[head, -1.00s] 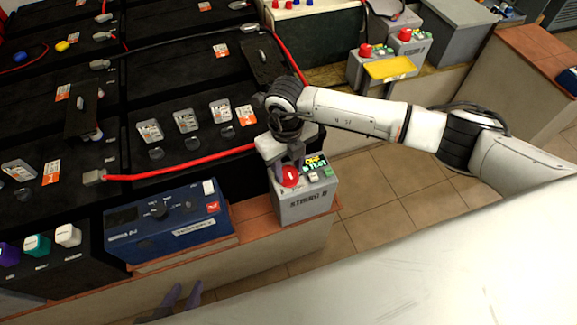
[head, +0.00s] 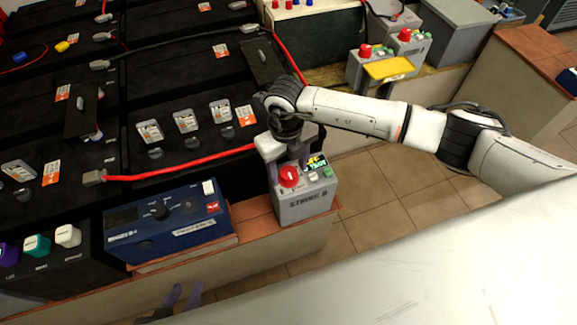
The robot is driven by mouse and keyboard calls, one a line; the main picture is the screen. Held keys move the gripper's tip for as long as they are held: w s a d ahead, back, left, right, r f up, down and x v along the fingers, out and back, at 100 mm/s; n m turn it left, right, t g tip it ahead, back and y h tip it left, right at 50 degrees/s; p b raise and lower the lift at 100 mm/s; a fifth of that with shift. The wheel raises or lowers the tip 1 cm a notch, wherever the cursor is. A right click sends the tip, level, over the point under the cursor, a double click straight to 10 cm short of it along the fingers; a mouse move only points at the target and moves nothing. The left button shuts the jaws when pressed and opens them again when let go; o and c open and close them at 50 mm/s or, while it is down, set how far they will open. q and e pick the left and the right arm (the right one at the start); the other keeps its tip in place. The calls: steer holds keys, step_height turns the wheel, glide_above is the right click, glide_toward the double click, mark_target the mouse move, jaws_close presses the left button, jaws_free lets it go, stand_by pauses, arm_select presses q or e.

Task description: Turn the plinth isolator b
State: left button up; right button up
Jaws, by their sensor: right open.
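The plinth isolator is a grey box (head: 304,207) marked STRING B, standing on the brick plinth right of centre. Its red rotary knob (head: 289,176) is on the top face, with a pale mark on it. A small lit display (head: 316,163) and small buttons are beside the knob; the display text is too small to read surely. My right gripper (head: 288,168) is open, just above the knob with its fingers on either side; I cannot tell whether they touch it. My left gripper (head: 182,296) is open and empty low in the view, in front of the plinth.
A blue instrument box (head: 165,238) with a black knob stands left of the isolator. Black batteries (head: 190,85) with red cables fill the back left. Two more grey boxes with red knobs and a yellow plate (head: 389,68) stand at the back right. Tiled floor (head: 385,185) is clear.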

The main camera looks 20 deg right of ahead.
mark_target(287, 173)
step_height(287, 173, up, 10)
steer(key=shift+r, duration=0.15)
stand_by(0.3)
steer(key=shift+a, duration=0.15)
